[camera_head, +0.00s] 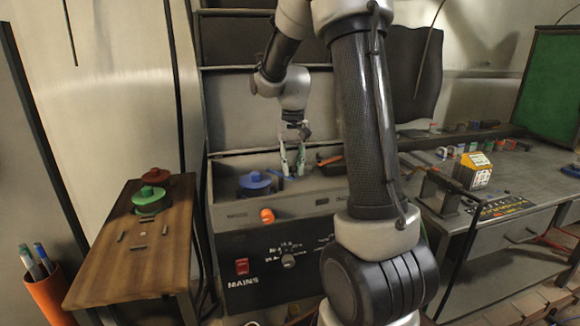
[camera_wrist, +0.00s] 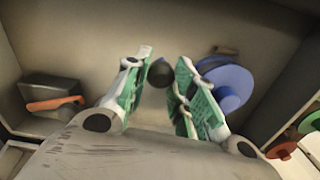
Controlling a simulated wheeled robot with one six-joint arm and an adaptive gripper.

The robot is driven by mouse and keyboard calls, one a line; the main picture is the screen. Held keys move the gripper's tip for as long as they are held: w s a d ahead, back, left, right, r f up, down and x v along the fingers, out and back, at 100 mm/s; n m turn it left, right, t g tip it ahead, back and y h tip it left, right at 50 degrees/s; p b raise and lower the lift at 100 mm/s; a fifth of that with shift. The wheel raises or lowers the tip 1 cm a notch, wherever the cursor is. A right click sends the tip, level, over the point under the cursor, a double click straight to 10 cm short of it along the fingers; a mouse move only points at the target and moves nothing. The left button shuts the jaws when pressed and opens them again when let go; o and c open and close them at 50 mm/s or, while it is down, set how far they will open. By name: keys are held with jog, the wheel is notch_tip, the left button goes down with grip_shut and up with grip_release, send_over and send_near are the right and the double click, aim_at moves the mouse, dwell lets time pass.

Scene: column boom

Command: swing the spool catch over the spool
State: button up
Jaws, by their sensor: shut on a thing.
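The blue spool (camera_head: 254,184) sits in the open top of the grey machine, below and left of my gripper. In the wrist view the blue spool (camera_wrist: 232,84) lies just right of the fingers. My gripper (camera_head: 292,170) points down into the machine; its green-padded fingers also show in the wrist view (camera_wrist: 162,78). They stand on either side of a dark rounded knob (camera_wrist: 161,72), apparently the spool catch's grip. The rest of the catch is hard to make out. A small brown piece (camera_wrist: 225,50) shows at the spool's upper edge.
A dark block with an orange handle (camera_head: 330,160) stands in the machine, right of my gripper. An orange knob (camera_head: 267,216) sticks out of the machine front. A wooden table (camera_head: 130,250) at left bears green (camera_head: 148,198) and red (camera_head: 154,175) spools. A cluttered workbench (camera_head: 480,225) stands right.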

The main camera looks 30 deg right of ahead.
jog(key=shift+w+d+n, duration=0.4)
jog(key=shift+w+n, duration=0.1)
jog(key=shift+n, duration=1.2)
jog(key=shift+w+d+n, duration=0.45)
jog(key=shift+w+n, duration=0.05)
jog(key=shift+n, duration=1.2)
jog(key=shift+w+d+n, duration=0.4)
jog(key=shift+w+n, duration=0.1)
jog(key=shift+n, duration=1.2)
jog(key=o, duration=1)
notch_tip(320, 180, up, 12)
